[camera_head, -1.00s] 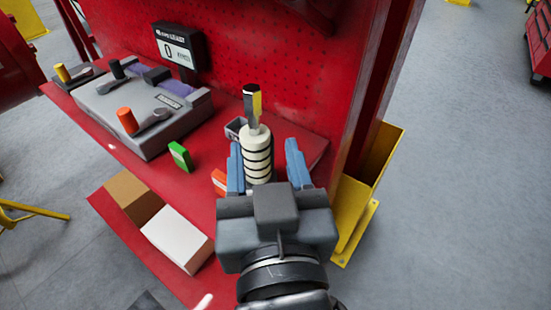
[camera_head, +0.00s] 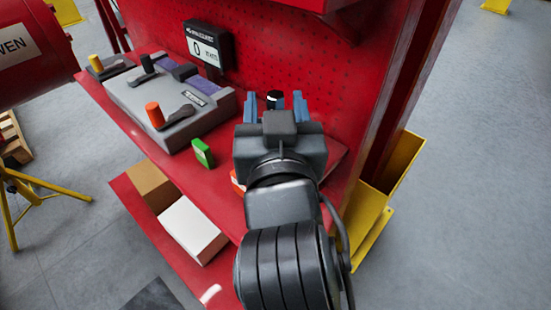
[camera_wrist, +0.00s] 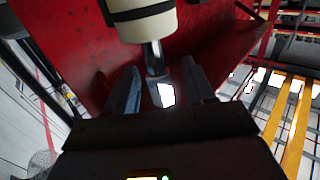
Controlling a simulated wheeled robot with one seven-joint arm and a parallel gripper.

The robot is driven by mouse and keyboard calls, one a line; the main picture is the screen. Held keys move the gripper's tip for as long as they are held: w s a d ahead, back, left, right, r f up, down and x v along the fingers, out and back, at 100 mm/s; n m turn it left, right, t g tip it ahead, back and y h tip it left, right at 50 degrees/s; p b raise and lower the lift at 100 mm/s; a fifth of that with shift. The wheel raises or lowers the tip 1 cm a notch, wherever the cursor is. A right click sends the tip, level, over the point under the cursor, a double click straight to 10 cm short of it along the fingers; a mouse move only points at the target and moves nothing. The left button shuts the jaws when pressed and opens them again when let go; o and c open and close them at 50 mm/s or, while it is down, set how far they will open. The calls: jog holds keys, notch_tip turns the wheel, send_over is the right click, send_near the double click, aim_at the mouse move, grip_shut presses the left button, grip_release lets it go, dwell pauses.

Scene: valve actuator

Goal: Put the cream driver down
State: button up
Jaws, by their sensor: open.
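The cream driver (camera_wrist: 143,20) shows at the top of the wrist view as a thick cream handle with a dark band and a dark shaft. The shaft points down into the gap between my fingers. My gripper (camera_head: 274,98) is open over the back of the red shelf, its two blue fingers apart. In the wrist view my gripper (camera_wrist: 162,78) has a finger on each side of the shaft, with gaps visible. In the head view my gripper hides the cream handle; a black end shows between the fingertips. I cannot tell what the driver's lower end touches.
On the red shelf (camera_head: 135,128), a grey control unit (camera_head: 160,105) with orange and black knobs stands left, a small green block (camera_head: 202,152) nearer. A counter display (camera_head: 203,46) is on the red pegboard (camera_head: 270,50) behind. Boxes sit on a lower shelf; a yellow post (camera_head: 372,215) stands right.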

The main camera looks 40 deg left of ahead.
grip_shut()
dwell(0.5)
dwell(0.8)
jog(key=shift+r, duration=0.2)
